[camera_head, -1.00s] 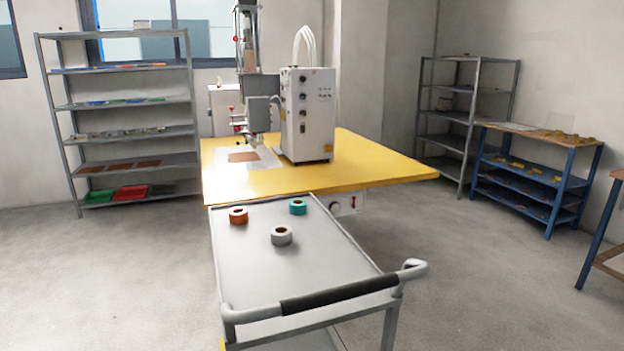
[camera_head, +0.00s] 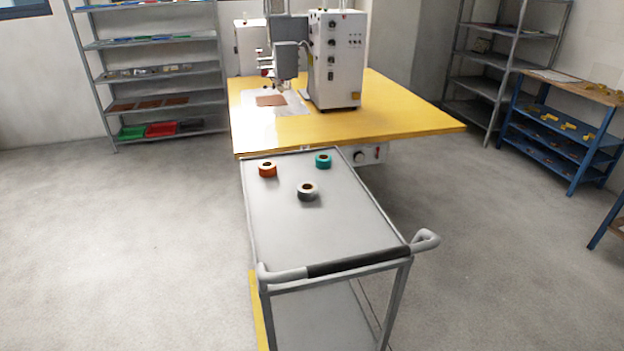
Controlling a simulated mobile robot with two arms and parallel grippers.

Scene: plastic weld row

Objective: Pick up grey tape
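The grey tape (camera_head: 307,192) is a roll lying flat on the top of the grey cart (camera_head: 345,225), near the cart's far half. An orange tape roll (camera_head: 267,170) lies behind it to the left. A teal tape roll (camera_head: 323,161) lies behind it to the right. The three rolls are apart from each other. Neither of my grippers shows in the head view.
The cart's push handle (camera_head: 360,262) faces me. A yellow table (camera_head: 400,118) with a white machine (camera_head: 336,62) stands just behind the cart. Shelves (camera_head: 150,72) and a blue rack (camera_head: 560,140) stand farther back. Floor is clear on both sides of the cart.

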